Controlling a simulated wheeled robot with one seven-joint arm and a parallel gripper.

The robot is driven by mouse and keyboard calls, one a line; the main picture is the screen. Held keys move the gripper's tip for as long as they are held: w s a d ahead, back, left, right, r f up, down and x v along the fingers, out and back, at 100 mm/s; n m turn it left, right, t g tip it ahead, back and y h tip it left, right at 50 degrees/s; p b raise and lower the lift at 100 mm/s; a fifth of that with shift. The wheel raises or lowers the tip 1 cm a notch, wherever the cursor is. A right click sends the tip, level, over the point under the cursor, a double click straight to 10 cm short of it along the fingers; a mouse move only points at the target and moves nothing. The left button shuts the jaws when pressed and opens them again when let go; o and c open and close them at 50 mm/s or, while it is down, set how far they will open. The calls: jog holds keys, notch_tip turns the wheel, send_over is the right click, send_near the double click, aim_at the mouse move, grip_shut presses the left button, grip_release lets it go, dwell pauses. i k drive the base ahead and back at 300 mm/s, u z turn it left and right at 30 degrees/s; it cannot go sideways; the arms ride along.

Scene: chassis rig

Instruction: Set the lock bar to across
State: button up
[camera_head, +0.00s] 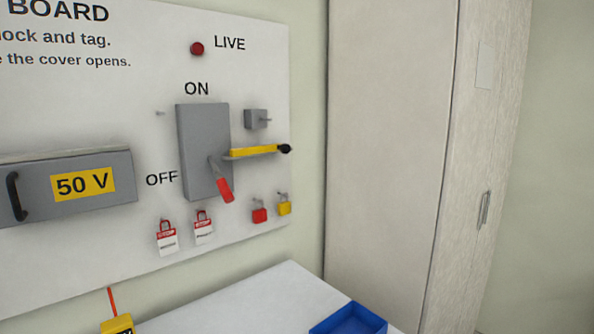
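The lock bar (252,152) is a yellow bar with a black knob (285,149) at its right end. It lies nearly level and sticks out to the right from the grey switch box (196,150) on the white board. Its left end meets the right edge of the box, near the handle. The switch handle (224,188) has a red grip and points down, towards the OFF side. A small grey block with a pin (256,119) sits just above the bar. My gripper is not in view.
A red lamp (197,48) marked LIVE is above the box. Tagged padlocks (167,238) and red (259,215) and yellow (284,204) padlocks hang below. A 50 V cover (80,184) is at left. A blue tray (350,321) is on the white table (250,300); a cabinet (390,150) stands right.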

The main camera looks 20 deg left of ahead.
aim_at(285, 148)
jog(key=u, duration=1.2)
